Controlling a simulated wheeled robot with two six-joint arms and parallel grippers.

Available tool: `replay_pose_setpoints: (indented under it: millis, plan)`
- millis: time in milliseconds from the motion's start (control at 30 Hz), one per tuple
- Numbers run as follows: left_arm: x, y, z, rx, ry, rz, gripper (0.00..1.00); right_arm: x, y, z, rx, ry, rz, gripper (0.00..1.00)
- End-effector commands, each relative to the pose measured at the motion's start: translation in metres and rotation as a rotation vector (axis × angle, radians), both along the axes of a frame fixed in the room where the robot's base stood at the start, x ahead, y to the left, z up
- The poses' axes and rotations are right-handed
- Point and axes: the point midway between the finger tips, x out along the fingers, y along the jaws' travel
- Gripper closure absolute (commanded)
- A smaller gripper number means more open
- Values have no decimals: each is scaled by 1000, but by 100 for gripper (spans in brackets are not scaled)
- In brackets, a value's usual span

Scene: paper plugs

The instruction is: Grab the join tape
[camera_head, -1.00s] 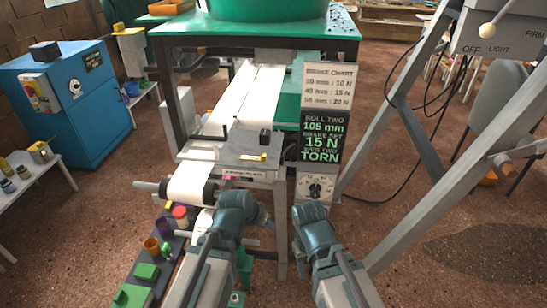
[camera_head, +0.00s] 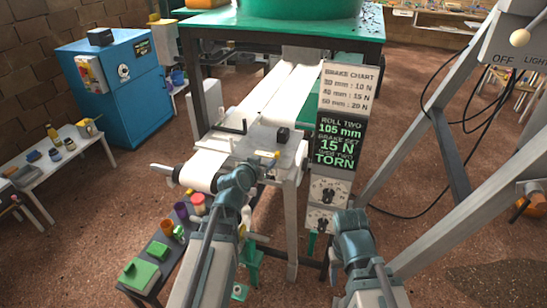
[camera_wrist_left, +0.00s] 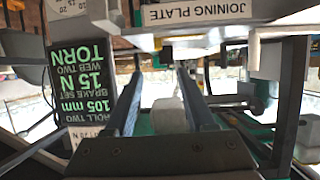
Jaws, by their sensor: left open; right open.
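A small yellow piece (camera_head: 268,154) lies on the grey joining plate (camera_head: 235,143); I cannot tell whether it is the join tape. Beside it sits a small black block (camera_head: 282,136). A red-topped round item (camera_head: 198,203) stands on the low dark bench, left of my left arm. My left gripper (camera_wrist_left: 160,75) is open, its two fingers apart below the joining plate's label (camera_wrist_left: 197,13), which appears upside down. A pale grey shape (camera_wrist_left: 168,115) shows between the fingers, apparently beyond them. My right gripper (camera_head: 350,222) is right of the machine, its fingertips hidden.
A white paper web runs over the machine to a roll (camera_head: 200,170). A sign board (camera_head: 342,120) with dials stands between my arms. The low bench (camera_head: 160,290) holds purple, orange and green items. A slanted grey frame (camera_head: 430,235) is at right. A blue cabinet (camera_head: 115,100) stands left.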

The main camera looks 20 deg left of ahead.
Motion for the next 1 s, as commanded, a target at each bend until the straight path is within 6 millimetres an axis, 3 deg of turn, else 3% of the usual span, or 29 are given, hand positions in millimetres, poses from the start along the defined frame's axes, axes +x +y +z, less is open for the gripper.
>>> replay_pose_setpoints:
  millis: [100,267,567,1000]
  plan:
    - [26,-1,-13,0,0,-2,45,0,0,-13,0,0,0,50]
    - [51,-3,-24,1,1,-1,45,0,0,-24,0,0,0,50]
    - [59,-5,-26,0,1,-1,45,0,0,-26,0,0,0,50]
    - [103,-9,-50,0,1,-1,45,0,0,-50,0,0,0,50]
